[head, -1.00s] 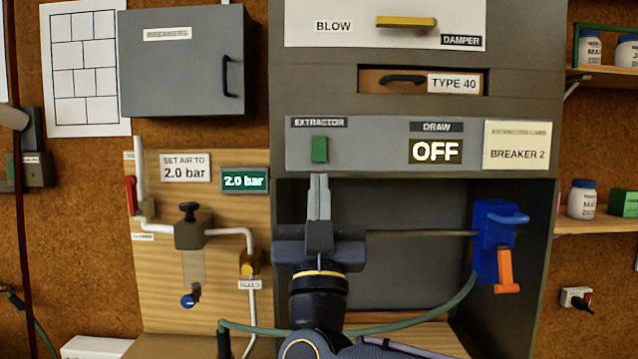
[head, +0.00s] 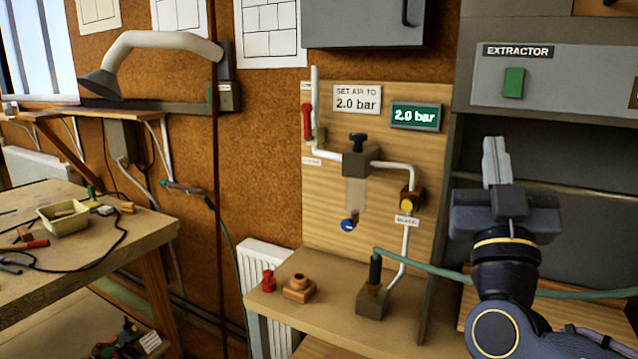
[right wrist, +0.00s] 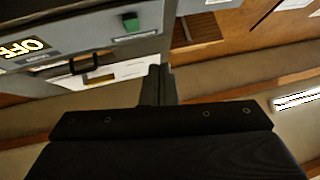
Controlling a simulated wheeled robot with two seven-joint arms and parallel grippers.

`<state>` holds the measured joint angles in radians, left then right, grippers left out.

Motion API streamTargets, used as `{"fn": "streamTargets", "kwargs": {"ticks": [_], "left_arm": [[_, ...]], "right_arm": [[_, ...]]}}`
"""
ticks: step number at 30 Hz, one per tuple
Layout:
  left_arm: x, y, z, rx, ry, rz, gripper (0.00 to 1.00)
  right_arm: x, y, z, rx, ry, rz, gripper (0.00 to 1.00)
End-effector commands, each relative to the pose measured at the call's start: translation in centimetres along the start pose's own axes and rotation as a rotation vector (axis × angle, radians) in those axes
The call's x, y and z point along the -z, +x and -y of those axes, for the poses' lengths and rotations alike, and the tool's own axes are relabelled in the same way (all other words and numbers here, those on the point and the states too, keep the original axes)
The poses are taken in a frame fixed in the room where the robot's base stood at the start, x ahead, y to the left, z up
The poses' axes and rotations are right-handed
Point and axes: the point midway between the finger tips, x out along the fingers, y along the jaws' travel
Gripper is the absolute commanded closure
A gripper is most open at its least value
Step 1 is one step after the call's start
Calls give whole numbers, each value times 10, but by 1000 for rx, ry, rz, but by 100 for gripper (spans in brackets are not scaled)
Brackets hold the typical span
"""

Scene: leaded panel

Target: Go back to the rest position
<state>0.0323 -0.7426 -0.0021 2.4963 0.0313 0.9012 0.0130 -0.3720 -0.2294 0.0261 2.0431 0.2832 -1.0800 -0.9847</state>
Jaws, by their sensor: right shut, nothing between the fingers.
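My right gripper (head: 496,162) is at the right of the head view, pointing up with its fingers together and nothing between them. It is in front of the dark opening of the grey cabinet, below the green extractor switch (head: 514,82). In the right wrist view its closed fingers (right wrist: 158,84) point toward the cabinet front, where the green switch (right wrist: 131,22) and a lit OFF display (right wrist: 24,47) show. My left gripper is in neither view.
The air board (head: 283,260) reads 2.0 bar on its green display (head: 415,116). A shelf (head: 330,318) below holds a green-hosed tool. A workbench (head: 150,232) with a tray (head: 62,215) stands at left. A lamp-like extractor arm (head: 160,45) hangs above it.

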Motion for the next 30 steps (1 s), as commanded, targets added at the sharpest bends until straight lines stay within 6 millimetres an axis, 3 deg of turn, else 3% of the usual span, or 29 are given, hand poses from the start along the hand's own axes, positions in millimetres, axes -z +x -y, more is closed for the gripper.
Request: {"fn": "streamTargets", "kwargs": {"ticks": [5,8,12,15,18,21,25,30], "left_arm": [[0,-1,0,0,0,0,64],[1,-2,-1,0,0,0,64],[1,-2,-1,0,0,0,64],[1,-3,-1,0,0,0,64],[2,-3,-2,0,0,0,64],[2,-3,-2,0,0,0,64],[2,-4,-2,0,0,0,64],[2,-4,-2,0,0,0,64]], "right_arm": [[-62,-48,25,304,136,317,100],[-100,-97,36,439,220,563,100],[-144,-189,40,546,329,962,100],[-163,-260,34,560,391,1254,100],[-170,-320,24,535,433,1502,100],[-170,-364,16,497,457,1686,100],[-167,-395,9,462,468,1816,100],[-166,-400,8,455,470,1838,100]]}}
